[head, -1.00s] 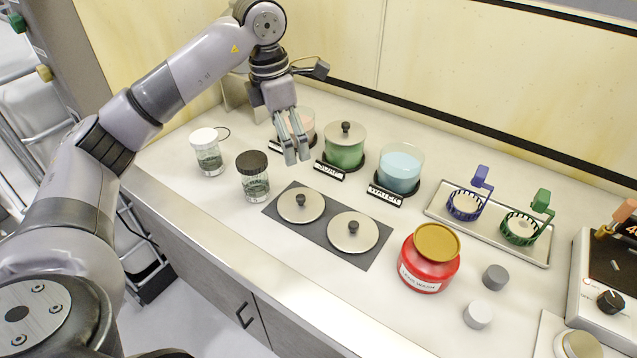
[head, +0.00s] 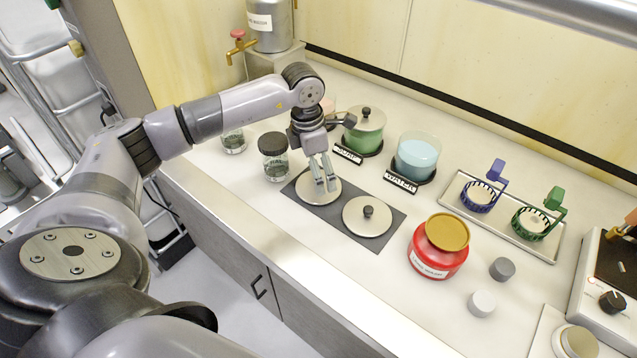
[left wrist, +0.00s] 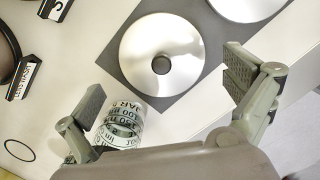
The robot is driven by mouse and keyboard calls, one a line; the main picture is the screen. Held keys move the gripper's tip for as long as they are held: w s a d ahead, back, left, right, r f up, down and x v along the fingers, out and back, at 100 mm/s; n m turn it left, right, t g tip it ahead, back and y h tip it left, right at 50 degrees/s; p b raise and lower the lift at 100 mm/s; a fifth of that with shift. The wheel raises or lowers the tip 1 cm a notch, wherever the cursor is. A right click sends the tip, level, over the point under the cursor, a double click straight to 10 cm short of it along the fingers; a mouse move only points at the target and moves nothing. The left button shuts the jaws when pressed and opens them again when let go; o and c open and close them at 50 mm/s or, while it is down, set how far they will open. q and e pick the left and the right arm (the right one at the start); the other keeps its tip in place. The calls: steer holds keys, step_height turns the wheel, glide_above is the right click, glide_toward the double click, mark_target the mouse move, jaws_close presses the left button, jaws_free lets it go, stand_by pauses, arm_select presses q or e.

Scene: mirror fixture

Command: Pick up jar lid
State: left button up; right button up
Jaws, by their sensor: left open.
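Two round silver jar lids with dark knobs lie on a dark grey mat (head: 372,244). The left lid (head: 306,192) is partly hidden in the head view by my left gripper (head: 326,185), which points down over it. The right lid (head: 367,215) is in full view. In the left wrist view, one lid (left wrist: 150,35) shows whole, its knob between the spread fingers of my left gripper (left wrist: 163,88). The fingers are open and empty; whether they touch the lid is unclear. The second lid (left wrist: 248,6) is cut off at the top edge. My right gripper is not seen.
A black-capped glass jar (head: 274,167) stands just left of the mat. A green canister (head: 364,136) and a blue one (head: 417,158) stand behind. A red jar with a gold lid (head: 439,257) stands to the right. Clear counter lies in front of the mat.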

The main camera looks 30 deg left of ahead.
arm_select(q)
steer(key=shift+w+d+f+p, duration=0.15)
steer(key=shift+f+p, duration=0.35)
steer(key=shift+f, duration=1.4)
steer(key=shift+c, duration=0.5)
